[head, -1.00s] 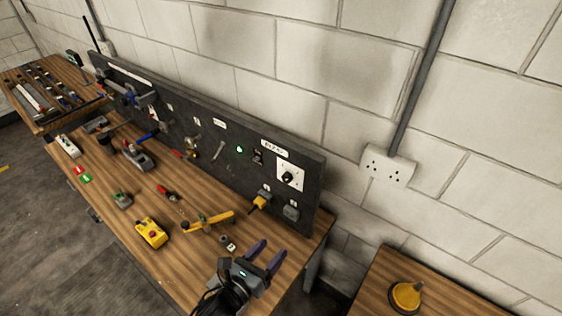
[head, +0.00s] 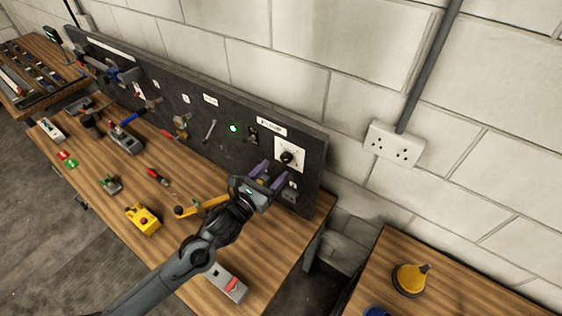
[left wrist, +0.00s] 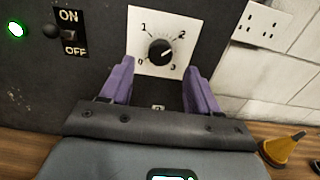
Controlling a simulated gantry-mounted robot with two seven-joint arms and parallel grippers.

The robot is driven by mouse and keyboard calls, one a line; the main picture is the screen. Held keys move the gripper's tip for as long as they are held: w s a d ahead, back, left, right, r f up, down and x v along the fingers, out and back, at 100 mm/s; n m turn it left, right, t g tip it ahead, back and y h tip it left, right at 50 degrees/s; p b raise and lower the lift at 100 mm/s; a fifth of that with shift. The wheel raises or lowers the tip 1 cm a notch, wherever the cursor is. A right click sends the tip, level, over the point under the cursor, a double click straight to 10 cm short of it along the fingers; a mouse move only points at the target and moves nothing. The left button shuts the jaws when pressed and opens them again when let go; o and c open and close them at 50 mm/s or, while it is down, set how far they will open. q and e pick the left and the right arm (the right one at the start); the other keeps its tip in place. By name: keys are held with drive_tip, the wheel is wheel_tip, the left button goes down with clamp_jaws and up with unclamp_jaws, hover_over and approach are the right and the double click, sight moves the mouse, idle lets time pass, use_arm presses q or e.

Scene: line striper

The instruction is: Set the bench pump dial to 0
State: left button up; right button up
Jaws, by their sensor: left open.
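The pump dial (head: 287,157) is a black knob on a white plate at the right end of the dark panel. In the left wrist view the dial (left wrist: 161,52) has the numbers 0 to 3 around it, and its pale mark points right and slightly up, toward the side of 2 and 3. My left gripper (head: 269,174) has two purple fingers, open and empty, just below and in front of the plate. In the left wrist view its fingers (left wrist: 160,72) stand left and right of the knob, apart from it. My right gripper is not in view.
An ON/OFF switch (left wrist: 70,36) and a lit green lamp (head: 233,128) are left of the dial. A yellow button box (head: 142,219) and several tools lie on the wooden bench. A wall socket (head: 394,145) and a second table with a yellow object (head: 410,279) are at right.

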sight(284, 161)
use_arm(q)
drive_tip(key=shift+x, duration=2.35)
drive_tip(key=c, duration=1)
drive_tip(key=shift+c, duration=0.2)
